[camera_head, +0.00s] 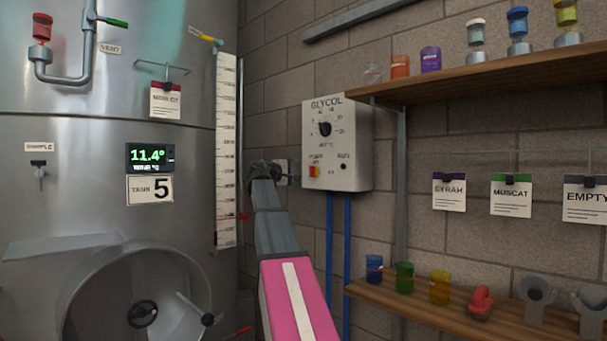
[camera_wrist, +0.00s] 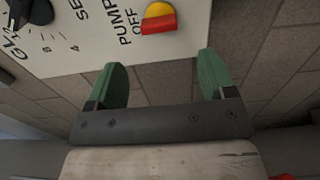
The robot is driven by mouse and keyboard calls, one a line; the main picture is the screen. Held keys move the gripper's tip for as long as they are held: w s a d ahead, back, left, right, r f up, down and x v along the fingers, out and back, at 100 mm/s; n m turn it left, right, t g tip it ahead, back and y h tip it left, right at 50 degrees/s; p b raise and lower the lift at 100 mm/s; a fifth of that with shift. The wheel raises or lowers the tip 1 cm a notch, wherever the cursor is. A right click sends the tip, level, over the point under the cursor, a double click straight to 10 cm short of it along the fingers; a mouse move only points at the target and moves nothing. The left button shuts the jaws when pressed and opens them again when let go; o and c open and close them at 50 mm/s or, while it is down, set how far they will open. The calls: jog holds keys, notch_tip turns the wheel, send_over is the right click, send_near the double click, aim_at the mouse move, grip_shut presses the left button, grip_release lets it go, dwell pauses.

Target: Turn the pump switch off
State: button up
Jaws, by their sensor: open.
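The pump switch (camera_head: 314,171) is a small red and yellow rocker low on the left of the white GLYCOL box (camera_head: 352,150) on the brick wall. In the wrist view the switch (camera_wrist: 158,18) shows a yellow part and a red part, beside the printed words PUMP and OFF. Whether it is on or off I cannot tell. My gripper (camera_wrist: 162,66) is open and empty, its two green fingers apart, with the switch beyond the gap between them and not touched. In the head view my gripper (camera_head: 280,172) is left of the box, partly hidden by my own wrist.
A round dial (camera_head: 325,129) sits above the switch on the box. Blue pipes (camera_head: 338,240) run down below it. A steel tank (camera_head: 70,200) stands left, with a gauge strip (camera_head: 226,150). Upper (camera_head: 490,74) and lower (camera_head: 450,300) shelves are at right.

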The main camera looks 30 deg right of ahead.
jog(key=shift+v, duration=1.4)
jog(key=s+a+f+y, duration=0.1)
jog(key=a+f+y, duration=0.2)
jog(key=f, duration=1.1)
jog(key=s+a+f+y, duration=0.1)
jog(key=a+f+y, duration=0.25)
jog(key=f, duration=1.05)
jog(key=s+a+f+y, duration=0.15)
jog(key=a+f, duration=0.25)
jog(key=f, duration=1.1)
jog(key=s+a+f+m+g+y, duration=0.1)
jog(key=s+a+f+g+y, duration=0.1)
jog(key=s+a+f, duration=0.3)
jog(key=s+a+f+m+g+y, duration=0.1)
jog(key=s+a+f+y, duration=0.3)
jog(key=s+f, duration=0.5)
jog(key=s+a+f+m+g+y, duration=0.2)
jog(key=s+a+f, duration=0.5)
jog(key=f, duration=0.8)
jog(key=shift+s+g+y, duration=0.25)
jog(key=shift+g+y, duration=0.15)
jog(key=shift+y, duration=0.1)
jog(key=shift+o, duration=0.3)
